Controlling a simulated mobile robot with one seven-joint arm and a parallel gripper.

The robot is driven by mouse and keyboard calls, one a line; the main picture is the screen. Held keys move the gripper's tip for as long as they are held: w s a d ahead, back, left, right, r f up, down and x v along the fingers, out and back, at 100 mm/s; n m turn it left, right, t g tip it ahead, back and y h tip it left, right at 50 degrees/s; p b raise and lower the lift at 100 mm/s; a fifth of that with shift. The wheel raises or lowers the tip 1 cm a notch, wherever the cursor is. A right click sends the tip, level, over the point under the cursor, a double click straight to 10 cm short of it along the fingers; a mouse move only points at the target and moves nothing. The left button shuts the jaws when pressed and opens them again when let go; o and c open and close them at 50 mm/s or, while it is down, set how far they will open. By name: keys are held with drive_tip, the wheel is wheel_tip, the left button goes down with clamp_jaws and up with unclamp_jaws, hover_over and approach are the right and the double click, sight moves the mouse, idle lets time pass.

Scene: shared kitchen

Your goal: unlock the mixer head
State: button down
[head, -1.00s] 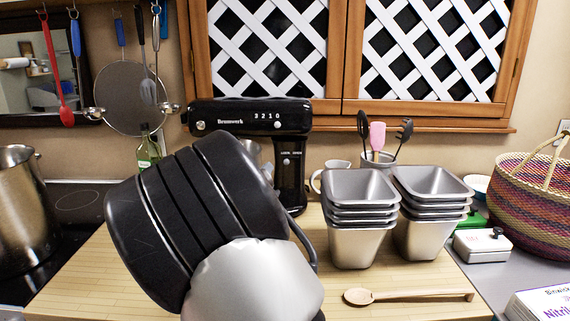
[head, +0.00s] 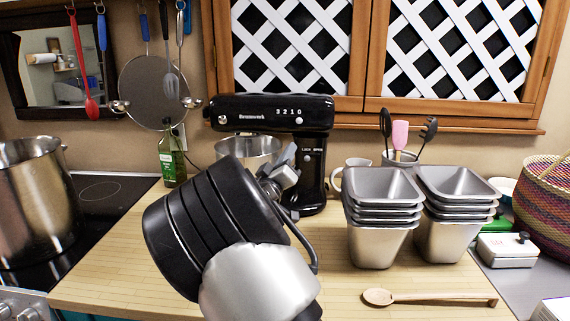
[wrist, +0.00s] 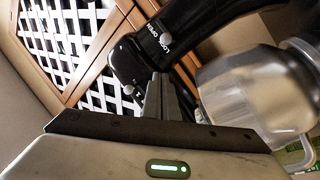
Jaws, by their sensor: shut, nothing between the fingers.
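The black stand mixer (head: 262,115) stands at the back of the wooden counter, its head level over a metal bowl (head: 240,147). A small knob (head: 306,158) sits by the "LOCK OPEN" lettering on its column. The mixer also shows tilted in the wrist view (wrist: 190,25), with the lettering and a small light knob (wrist: 166,40) beyond my fingers. My gripper (head: 290,160) is shut and empty, in front of the mixer between bowl and column. Its closed fingers point toward the mixer in the wrist view (wrist: 162,85). I cannot tell whether they touch it.
Stacked metal tins (head: 376,245) stand right of the mixer, with a mug (head: 355,172) behind. A wooden spoon (head: 430,298) lies in front. A green bottle (head: 172,158) and a large pot (head: 35,200) are at the left. The front left counter (head: 110,265) is clear.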

sight(307, 157)
drive_tip(key=w+d, duration=0.1)
drive_tip(key=w+d+f, duration=0.1)
drive_tip(key=shift+w+d+f+b, duration=0.15)
drive_tip(key=shift+w+d+b, duration=0.05)
drive_tip(key=shift+w+b, duration=0.15)
drive_tip(key=shift+s+d+f, duration=0.25)
drive_tip(key=shift+d+f, duration=0.1)
drive_tip(key=shift+f, duration=0.1)
drive_tip(key=shift+d, duration=0.1)
drive_tip(key=d+b, duration=0.1)
drive_tip(key=d, duration=0.2)
drive_tip(key=shift+d, duration=0.25)
